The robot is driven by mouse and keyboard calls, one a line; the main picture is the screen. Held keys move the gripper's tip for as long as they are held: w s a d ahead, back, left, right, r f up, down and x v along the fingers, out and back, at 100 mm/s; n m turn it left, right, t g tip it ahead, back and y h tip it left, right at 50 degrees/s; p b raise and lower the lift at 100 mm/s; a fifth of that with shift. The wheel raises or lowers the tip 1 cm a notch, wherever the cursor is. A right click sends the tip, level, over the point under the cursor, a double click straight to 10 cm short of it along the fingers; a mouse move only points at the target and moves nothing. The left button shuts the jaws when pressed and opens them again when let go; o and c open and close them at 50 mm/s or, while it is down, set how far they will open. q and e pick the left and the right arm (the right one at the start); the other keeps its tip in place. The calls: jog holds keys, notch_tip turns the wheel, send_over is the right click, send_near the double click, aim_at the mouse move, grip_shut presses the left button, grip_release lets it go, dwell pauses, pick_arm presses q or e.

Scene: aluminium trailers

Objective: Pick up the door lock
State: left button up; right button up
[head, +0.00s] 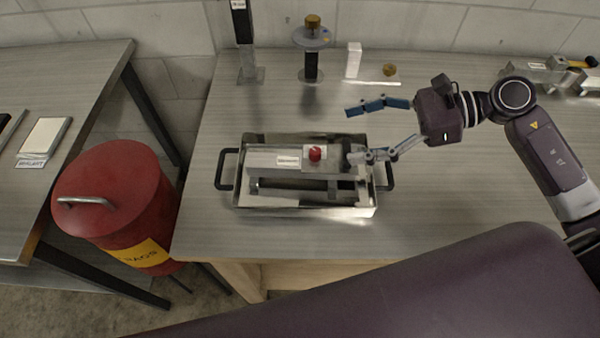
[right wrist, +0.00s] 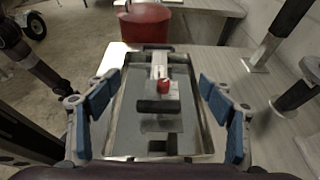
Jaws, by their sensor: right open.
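A silvery metal block with a white label and a red knob, which I take to be the door lock (head: 277,160), lies in a metal tray (head: 306,211) on the bench. It also shows in the right wrist view (right wrist: 158,71), ahead of and between the fingers. My right gripper (head: 352,134) is open and empty at the right end of the tray, with its blue-padded fingers spread apart. The lower finger overlaps the tray's right end in the head view. In the right wrist view the gripper (right wrist: 157,98) straddles the tray. My left gripper is not in view.
A red bin (head: 110,200) stands left of the bench (head: 440,180). A dark post (head: 243,40), a stand with a round disc (head: 312,42) and a white block (head: 353,60) stand at the back. Metal parts (head: 545,72) lie at the back right. The bench is clear right of the tray.

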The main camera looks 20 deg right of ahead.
jog(key=b, duration=0.5)
send_near(321, 158)
jog(key=x, duration=0.3)
jog(key=shift+s+a+r, duration=0.1)
jog(key=shift+s+r, duration=0.1)
jog(key=shift+s, duration=0.05)
jog(key=shift+a+f, duration=0.1)
jog(key=shift+f, duration=0.2)
jog(key=p+x, duration=0.1)
jog(key=x, duration=0.1)
jog(key=p+x, duration=0.1)
jog(key=x, duration=0.3)
jog(key=shift+w+a+r+p, duration=0.15)
jog(key=shift+w+a+p, duration=0.15)
jog(key=shift+w+p, duration=0.15)
jog(key=shift+w+a+f, duration=0.1)
jog(key=shift+a+f, duration=0.25)
jog(key=shift+a, duration=0.1)
jog(key=c, duration=1.7)
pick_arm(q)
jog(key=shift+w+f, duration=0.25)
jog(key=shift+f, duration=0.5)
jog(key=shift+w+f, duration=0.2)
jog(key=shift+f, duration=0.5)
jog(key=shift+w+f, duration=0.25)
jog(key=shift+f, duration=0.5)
pick_arm(e)
jog(key=shift+r, duration=0.15)
jog(key=shift+c, duration=1.2)
